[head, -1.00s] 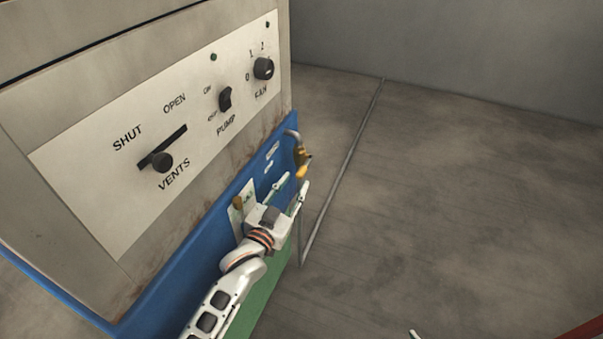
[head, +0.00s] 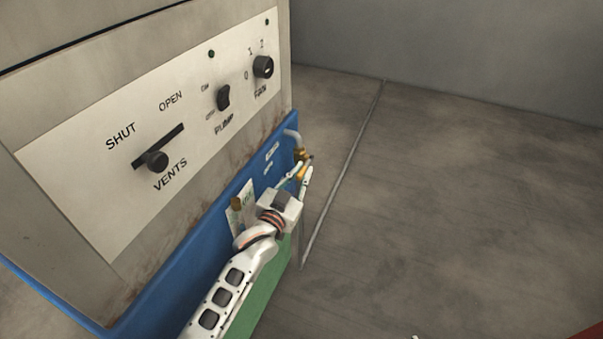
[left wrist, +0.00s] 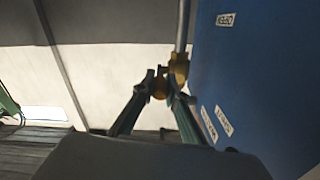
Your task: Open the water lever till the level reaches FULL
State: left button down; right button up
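The water lever is a brass-yellow handle (head: 301,173) on a brass valve (head: 300,154), under a grey pipe at the far end of the blue panel. The valve also shows in the left wrist view (left wrist: 179,66). My left gripper (head: 302,166) is at the lever, its two fingers apart. In the left wrist view the fingers (left wrist: 162,87) stand either side of the brass handle (left wrist: 160,86); firm contact cannot be told. No water level is readable. My right gripper cannot be made out.
Above are the VENTS lever (head: 157,160), PUMP switch (head: 223,97) and FAN knob (head: 263,66). The floor at right is clear.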

pick_arm(q)
jog(key=shift+f+b, duration=0.6)
jog(key=shift+b, duration=0.25)
jog(key=shift+w+d+f+t+h+b, duration=0.2)
jog(key=shift+t+b, duration=0.5)
jog(key=shift+b, duration=0.6)
jog(key=shift+s+a+f+t+h+b, duration=0.2)
jog(key=shift+t+b, duration=0.5)
jog(key=shift+b, duration=0.6)
jog(key=shift+w+d+f+t+h+b, duration=0.1)
jog(key=shift+w+t+h+b, duration=0.2)
jog(key=shift+t+b, duration=0.7)
pick_arm(e)
jog(key=shift+t+y, duration=0.3)
jog(key=shift+y, duration=0.4)
jog(key=shift+w+a+r+b, duration=0.1)
jog(key=shift+w+a, duration=0.25)
jog(key=shift+a, duration=0.4)
jog(key=shift+w+a+r+b, duration=0.1)
jog(key=shift+w+a, duration=0.25)
jog(key=shift+a, duration=0.45)
jog(key=shift+w+a+r+b, duration=0.1)
jog(key=shift+w+a, duration=0.25)
jog(key=shift+a, duration=0.4)
pick_arm(q)
jog(key=shift+g, duration=0.3)
